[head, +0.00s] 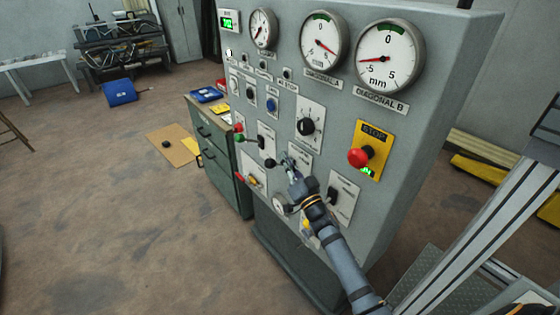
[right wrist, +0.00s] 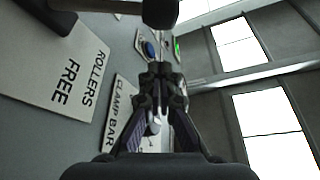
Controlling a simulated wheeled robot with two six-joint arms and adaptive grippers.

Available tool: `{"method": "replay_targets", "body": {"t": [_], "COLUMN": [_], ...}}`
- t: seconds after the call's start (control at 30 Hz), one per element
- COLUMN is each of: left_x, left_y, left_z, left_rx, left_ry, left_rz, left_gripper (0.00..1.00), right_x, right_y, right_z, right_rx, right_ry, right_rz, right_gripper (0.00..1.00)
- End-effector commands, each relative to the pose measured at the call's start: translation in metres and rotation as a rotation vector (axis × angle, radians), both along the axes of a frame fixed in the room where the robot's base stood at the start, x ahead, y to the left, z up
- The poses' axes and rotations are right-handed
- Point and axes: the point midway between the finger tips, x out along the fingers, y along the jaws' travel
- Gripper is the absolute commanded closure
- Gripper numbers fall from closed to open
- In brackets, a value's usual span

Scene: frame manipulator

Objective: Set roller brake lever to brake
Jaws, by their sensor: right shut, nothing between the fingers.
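The roller brake lever has a black ball knob (head: 270,163), standing out to the left of its white plate (head: 303,152) low on the grey control panel. My right gripper (head: 289,164) is shut and empty in front of this plate, just right of the knob, and hides part of the lever. In the right wrist view the plate (right wrist: 68,75) reads "ROLLERS FREE". The black knob (right wrist: 160,12) is cut off by the top edge, and the closed fingertips (right wrist: 160,72) appear below it with a gap in the picture. My left gripper is out of view.
A clamp bar plate (right wrist: 118,112) lies beside the roller plate. A lever with a green knob (head: 239,139) and a red stop button (head: 358,158) stick out nearby. Three dials (head: 320,40) sit above. A green cabinet (head: 222,165) stands left of the panel; the floor further left is mostly open.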

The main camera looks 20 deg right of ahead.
Motion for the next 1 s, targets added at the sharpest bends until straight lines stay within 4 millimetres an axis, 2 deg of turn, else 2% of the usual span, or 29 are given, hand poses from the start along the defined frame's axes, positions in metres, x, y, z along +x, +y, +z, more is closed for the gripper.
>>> {"method": "replay_targets", "body": {"t": [0.03, 0.13, 0.57, 0.8, 1.0], "left_x": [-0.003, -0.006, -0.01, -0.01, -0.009], "left_y": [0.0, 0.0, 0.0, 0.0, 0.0], "left_z": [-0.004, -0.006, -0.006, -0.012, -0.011], "left_rx": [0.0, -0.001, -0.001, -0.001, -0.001], "left_ry": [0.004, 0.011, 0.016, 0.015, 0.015], "left_rz": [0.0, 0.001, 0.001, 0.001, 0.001], "left_gripper": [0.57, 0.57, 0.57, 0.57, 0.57], "right_x": [0.003, 0.008, 0.011, 0.006, 0.005], "right_y": [0.005, 0.011, 0.015, 0.028, 0.03], "right_z": [-0.011, -0.019, -0.025, -0.047, -0.05], "right_rx": [0.004, 0.002, -0.001, -0.124, -0.124], "right_ry": [0.006, 0.004, 0.003, -0.039, -0.041], "right_rz": [0.0, 0.0, -0.001, 0.0, -0.001], "right_gripper": [1.0, 1.0, 1.0, 1.0, 1.0]}}
